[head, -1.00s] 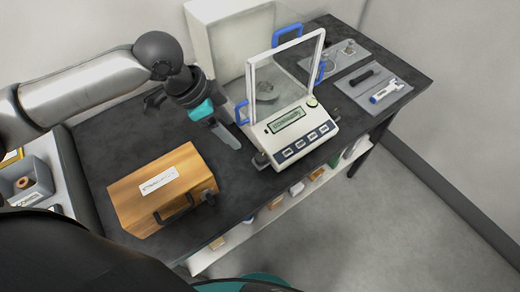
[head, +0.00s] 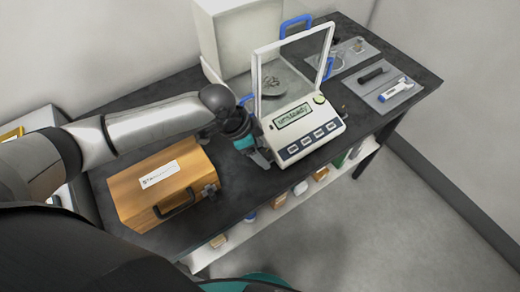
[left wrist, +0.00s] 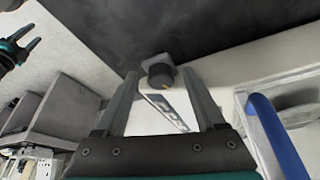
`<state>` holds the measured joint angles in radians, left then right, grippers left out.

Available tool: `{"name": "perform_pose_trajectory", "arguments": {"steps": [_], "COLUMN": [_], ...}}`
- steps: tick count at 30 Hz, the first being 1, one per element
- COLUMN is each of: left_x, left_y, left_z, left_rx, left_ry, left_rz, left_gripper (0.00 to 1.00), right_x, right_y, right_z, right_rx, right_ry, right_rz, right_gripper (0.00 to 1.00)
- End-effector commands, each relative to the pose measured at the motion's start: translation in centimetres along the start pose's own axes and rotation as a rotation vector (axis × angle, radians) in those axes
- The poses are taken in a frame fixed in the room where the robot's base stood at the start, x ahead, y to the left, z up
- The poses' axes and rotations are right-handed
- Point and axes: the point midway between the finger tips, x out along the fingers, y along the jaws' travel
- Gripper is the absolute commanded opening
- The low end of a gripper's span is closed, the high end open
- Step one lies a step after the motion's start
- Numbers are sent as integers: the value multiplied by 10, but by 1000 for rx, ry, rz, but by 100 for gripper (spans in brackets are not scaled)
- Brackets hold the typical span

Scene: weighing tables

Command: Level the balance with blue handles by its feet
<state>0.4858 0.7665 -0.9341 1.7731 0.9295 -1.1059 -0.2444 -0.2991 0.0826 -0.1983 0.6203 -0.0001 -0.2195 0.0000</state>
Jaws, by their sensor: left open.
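The balance with blue handles (head: 297,147) stands on the dark table, a white body with a glass draft shield. Its lit display (head: 293,115) shows small text that seems to read "unsteady". My left gripper (head: 262,160) is at the balance's near left corner, pointing down. In the left wrist view its open fingers (left wrist: 161,82) are on either side of a dark round foot (left wrist: 160,74) at the balance's corner; I cannot tell whether they touch it. A blue handle (left wrist: 275,135) shows at the right there. My right gripper (left wrist: 26,40) shows at that view's left edge, its fingers apart.
A wooden case (head: 160,187) stands left of the balance, near my left arm. A white box (head: 238,40) stands behind it. Grey mats with small tools (head: 387,85) lie to the right. A shelf with small items (head: 235,237) runs under the table's front edge.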

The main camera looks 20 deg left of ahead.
Motion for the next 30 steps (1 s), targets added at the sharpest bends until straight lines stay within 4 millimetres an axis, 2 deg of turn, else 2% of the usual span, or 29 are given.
{"name": "perform_pose_trajectory", "arguments": {"steps": [6, 24, 30], "left_x": [0, 0, 0], "left_y": [0, 0, 0], "left_z": [0, 0, 0], "left_rx": [0, 0, 0], "left_ry": [0, 0, 0], "left_rz": [0, 0, 0], "left_gripper": [69, 2, 0], "right_x": [0, 0, 0], "right_y": [-3, -5, -5], "right_z": [0, 0, 0], "right_rx": [0, -1, -1], "right_ry": [0, 0, 0], "right_rz": [-4, -6, -6], "right_gripper": [55, 55, 55]}}
